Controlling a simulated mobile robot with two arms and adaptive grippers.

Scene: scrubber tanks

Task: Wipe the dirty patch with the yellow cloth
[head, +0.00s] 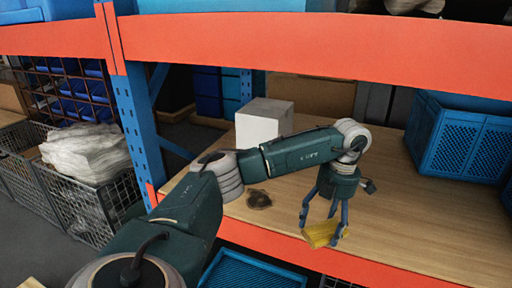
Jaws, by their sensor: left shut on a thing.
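The yellow cloth (319,234) is held between the fingertips of my left gripper (324,222), which is shut on it near the front edge of the wooden shelf (405,213). I cannot tell whether the cloth touches the shelf. The dirty patch (259,199) is a dark brown spot on the shelf, to the left of the gripper and apart from the cloth. My left arm reaches across from the lower left, behind and above the patch. My right gripper is not in view.
A white box (264,123) stands on the shelf behind my arm. A blue crate (461,137) stands at the right. An orange beam (300,38) crosses above, and a blue post (139,125) rises at the left. Wire baskets (75,195) stand at the left.

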